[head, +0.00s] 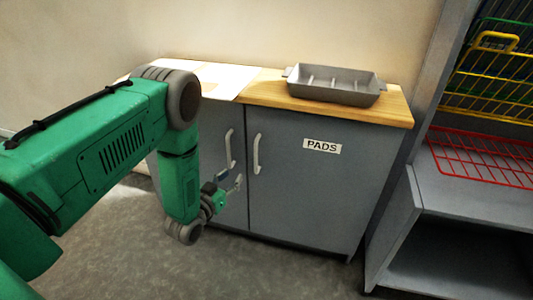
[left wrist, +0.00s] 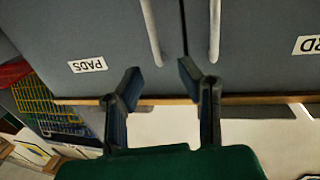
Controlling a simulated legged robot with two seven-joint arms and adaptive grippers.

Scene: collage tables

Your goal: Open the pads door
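The grey pads door (head: 310,185) is shut, on the right half of a cabinet, with a white PADS label (head: 322,146). Its pale upright handle (head: 257,153) is near its left edge. In the left wrist view, which is upside down, the pads door (left wrist: 90,30), its label (left wrist: 87,65) and its handle (left wrist: 151,30) show. My left gripper (head: 236,186) is low in front of the doors, left of the pads handle. In the left wrist view my left gripper (left wrist: 160,72) is open and empty, with the handle's end near its fingertips. My right gripper is out of view.
The neighbouring left door has its own handle (head: 229,148), close beside the pads handle; it also shows in the left wrist view (left wrist: 214,30). A grey tray (head: 335,85) stands on the wooden top (head: 262,92). A shelf unit with a red wire basket (head: 485,158) stands at right.

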